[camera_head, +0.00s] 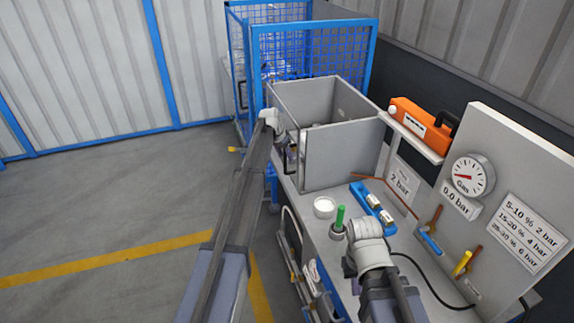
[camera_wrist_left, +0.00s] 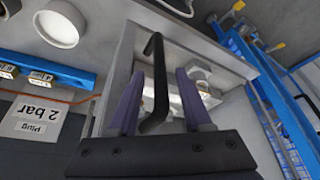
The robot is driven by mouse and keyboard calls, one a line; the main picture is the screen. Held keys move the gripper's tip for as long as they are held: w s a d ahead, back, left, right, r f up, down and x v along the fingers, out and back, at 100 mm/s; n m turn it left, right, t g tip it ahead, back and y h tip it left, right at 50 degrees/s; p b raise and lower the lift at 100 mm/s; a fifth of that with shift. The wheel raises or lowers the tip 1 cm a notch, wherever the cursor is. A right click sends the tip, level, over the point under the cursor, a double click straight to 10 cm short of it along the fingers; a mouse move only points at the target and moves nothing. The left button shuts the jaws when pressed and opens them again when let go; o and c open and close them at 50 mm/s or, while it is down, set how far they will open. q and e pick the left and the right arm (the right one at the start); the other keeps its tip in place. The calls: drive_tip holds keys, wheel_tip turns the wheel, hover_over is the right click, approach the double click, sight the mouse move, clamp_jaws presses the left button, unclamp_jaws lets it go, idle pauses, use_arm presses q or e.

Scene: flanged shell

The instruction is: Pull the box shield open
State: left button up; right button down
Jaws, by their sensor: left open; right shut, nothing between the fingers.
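The grey box (camera_head: 325,158) stands open-topped on the workbench, and its front wall is upright. A black bar handle (camera_wrist_left: 157,85) on the box shows in the left wrist view. My left gripper (camera_wrist_left: 160,92) is open, with its two purple fingers on either side of the handle and gaps between them. In the head view my left gripper (camera_head: 289,156) is at the box's left side, where the arm and wrist partly cover the handle area. My right gripper (camera_head: 350,266) is shut and empty over the bench, low in the picture; its fingers are mostly hidden by the wrist.
A white round cup (camera_head: 324,207), a green-topped piece (camera_head: 340,217) and a blue holder (camera_head: 373,208) are on the bench near my right wrist. A gauge panel (camera_head: 510,190) and an orange case (camera_head: 421,124) stand right. A blue mesh cage (camera_head: 300,45) is behind. Floor at left is clear.

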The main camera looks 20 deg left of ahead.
use_arm(q)
drive_tip(key=b+x, duration=0.2)
drive_tip(key=x, duration=0.1)
drive_tip(key=shift+w+f, duration=0.15)
drive_tip(key=shift+f, duration=0.1)
drive_tip(key=shift+r, duration=0.1)
drive_tip(key=shift+c, duration=0.2)
clamp_jaws()
idle(1.0)
